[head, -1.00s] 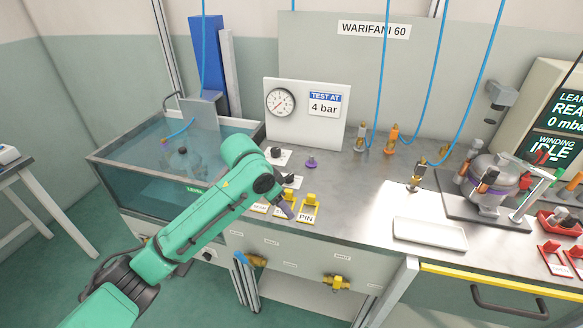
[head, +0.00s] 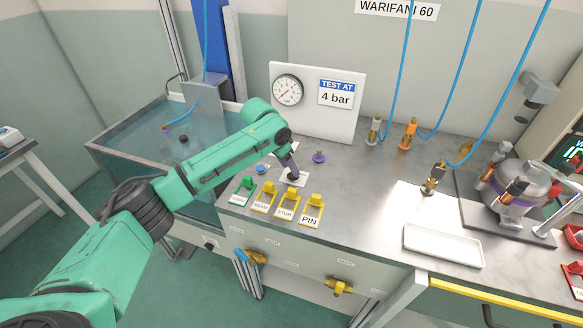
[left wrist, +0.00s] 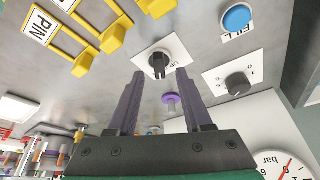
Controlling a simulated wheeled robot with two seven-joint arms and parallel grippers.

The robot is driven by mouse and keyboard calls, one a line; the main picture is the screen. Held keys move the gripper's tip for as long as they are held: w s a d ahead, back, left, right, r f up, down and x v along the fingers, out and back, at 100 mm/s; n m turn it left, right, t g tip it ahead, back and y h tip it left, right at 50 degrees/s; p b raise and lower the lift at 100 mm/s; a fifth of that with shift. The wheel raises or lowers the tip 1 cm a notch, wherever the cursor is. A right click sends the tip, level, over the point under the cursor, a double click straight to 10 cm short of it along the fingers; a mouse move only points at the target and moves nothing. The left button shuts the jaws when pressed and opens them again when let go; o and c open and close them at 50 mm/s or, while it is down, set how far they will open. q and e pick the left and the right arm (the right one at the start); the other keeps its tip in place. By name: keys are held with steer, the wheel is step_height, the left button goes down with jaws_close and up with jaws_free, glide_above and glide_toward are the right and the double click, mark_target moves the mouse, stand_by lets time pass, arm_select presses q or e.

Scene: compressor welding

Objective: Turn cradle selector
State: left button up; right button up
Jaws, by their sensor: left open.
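The cradle selector (left wrist: 158,64) is a black knob on a white plate marked UP, upside down in the left wrist view. In the head view its plate (head: 302,182) lies on the bench behind the yellow levers, with the knob at the purple fingertips. My left gripper (left wrist: 160,75) is open, its two purple fingers on either side of the knob in the picture. It points down at the selector in the head view (head: 291,168). I cannot tell whether the fingers touch the knob. My right gripper is not in view.
Beside the selector are a blue FILL button (left wrist: 237,18) and another black knob (left wrist: 238,84). Yellow levers, including PIN (head: 313,209), line the bench's front edge. The water tank (head: 120,155) is left.

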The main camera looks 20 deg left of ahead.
arm_select(q)
steer(key=shift+x, duration=1.25)
steer(key=shift+d, duration=0.1)
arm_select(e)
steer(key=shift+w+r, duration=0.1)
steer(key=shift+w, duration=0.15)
arm_select(q)
jaws_close()
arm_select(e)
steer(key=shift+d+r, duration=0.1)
